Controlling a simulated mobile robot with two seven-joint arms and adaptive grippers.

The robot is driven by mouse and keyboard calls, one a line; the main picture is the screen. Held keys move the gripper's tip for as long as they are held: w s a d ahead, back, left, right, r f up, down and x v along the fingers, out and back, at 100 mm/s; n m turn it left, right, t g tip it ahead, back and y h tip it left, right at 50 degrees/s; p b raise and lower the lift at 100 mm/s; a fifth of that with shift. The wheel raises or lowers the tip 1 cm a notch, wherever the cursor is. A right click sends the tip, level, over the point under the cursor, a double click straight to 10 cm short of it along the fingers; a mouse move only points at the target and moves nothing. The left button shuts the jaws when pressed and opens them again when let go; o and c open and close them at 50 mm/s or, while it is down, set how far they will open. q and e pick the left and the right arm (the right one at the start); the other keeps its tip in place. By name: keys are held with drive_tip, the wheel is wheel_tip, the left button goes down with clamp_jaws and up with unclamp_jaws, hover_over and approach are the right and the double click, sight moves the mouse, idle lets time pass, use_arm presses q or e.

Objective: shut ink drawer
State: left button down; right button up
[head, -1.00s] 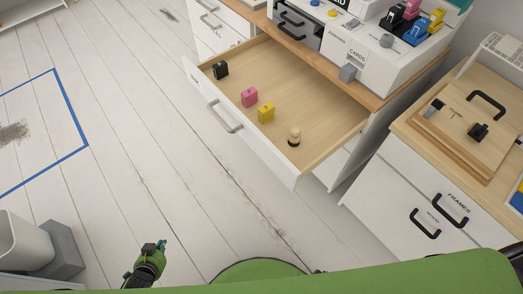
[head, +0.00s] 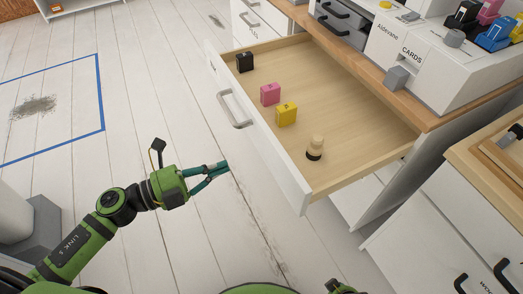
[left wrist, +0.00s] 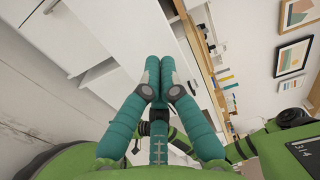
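The ink drawer (head: 255,136) is pulled far out from under the wooden desktop, with a white front and a pale wood inside. A grey bar handle (head: 233,110) is on its front. Inside stand a black cartridge (head: 244,62), a pink cartridge (head: 270,94), a yellow cartridge (head: 287,114) and a small wooden-topped stamp (head: 315,148). My left gripper (head: 226,169) is in front of the drawer, apart from it and nearer to me than the handle. In the left wrist view its teal fingers (left wrist: 160,64) meet at the tips with nothing between. My right gripper cannot be made out.
A white cabinet labelled CARDS (head: 418,62) and ink bottles (head: 494,38) stand on the desktop (head: 432,118). A second drawer unit (head: 440,225) is at the right. The plank floor (head: 150,100) left of the drawer is clear.

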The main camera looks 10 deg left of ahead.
sight(272, 147)
use_arm(q)
drive_tip(key=p+x, duration=0.1)
drive_tip(key=x, duration=0.9)
drive_tip(key=shift+w, duration=0.15)
drive_tip(key=shift+d, duration=0.2)
use_arm(e)
drive_tip(key=shift+w+d+f, duration=0.1)
drive_tip(key=shift+w+f, duration=0.05)
drive_tip(key=shift+f, duration=0.3)
use_arm(q)
drive_tip(key=shift+w, duration=0.1)
use_arm(e)
drive_tip(key=shift+w, duration=0.15)
